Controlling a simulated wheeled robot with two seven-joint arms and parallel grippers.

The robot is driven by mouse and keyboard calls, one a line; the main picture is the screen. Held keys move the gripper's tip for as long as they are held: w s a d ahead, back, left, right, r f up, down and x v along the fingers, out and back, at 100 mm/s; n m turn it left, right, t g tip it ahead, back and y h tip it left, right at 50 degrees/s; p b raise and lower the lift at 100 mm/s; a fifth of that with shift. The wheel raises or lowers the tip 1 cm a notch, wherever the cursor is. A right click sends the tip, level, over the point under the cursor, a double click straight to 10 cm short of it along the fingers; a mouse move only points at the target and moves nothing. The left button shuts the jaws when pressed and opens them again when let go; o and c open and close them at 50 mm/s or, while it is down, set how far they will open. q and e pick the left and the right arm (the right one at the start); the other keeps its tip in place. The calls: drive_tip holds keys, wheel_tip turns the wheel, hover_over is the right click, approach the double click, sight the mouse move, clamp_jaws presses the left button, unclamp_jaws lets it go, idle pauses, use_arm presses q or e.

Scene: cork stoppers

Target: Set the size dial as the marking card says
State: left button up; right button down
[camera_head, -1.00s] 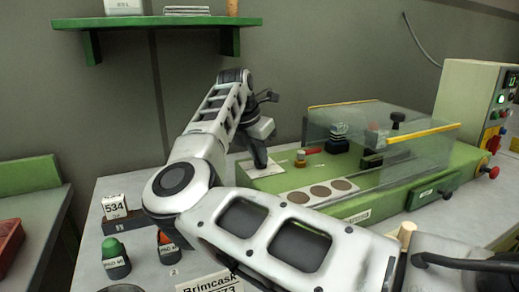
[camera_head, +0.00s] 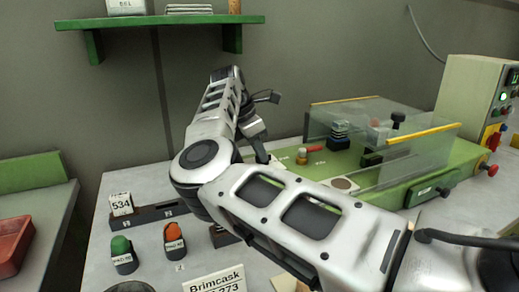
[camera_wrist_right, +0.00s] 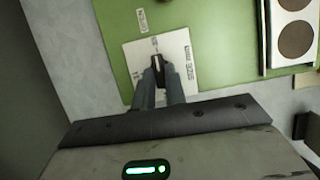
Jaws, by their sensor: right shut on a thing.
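The size dial is a dark knob (camera_wrist_right: 157,66) with a pale line, on a white plate (camera_wrist_right: 182,43) with printed marks on the green machine. My right gripper (camera_wrist_right: 160,74) is shut on the knob in the right wrist view; its fingers hide part of it. In the head view my right gripper (camera_head: 262,153) points down at the machine's left end, and the dial is hidden there. A white card (camera_head: 214,283) reading "Brimcask" and apparently "273" is cut off at the bottom edge. My left gripper is out of view.
The green machine (camera_head: 425,185) has a clear guard (camera_head: 425,152). Green-topped (camera_head: 122,250) and orange-topped (camera_head: 174,240) pieces stand in front. A control box (camera_head: 470,95) is at right.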

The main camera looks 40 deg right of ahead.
drive_tip(key=c, duration=1.4)
unclamp_jaws()
drive_tip(key=shift+c, duration=0.2)
drive_tip(key=p+v, duration=0.1)
drive_tip(key=v, duration=1.5)
drive_tip(key=shift+d, duration=0.1)
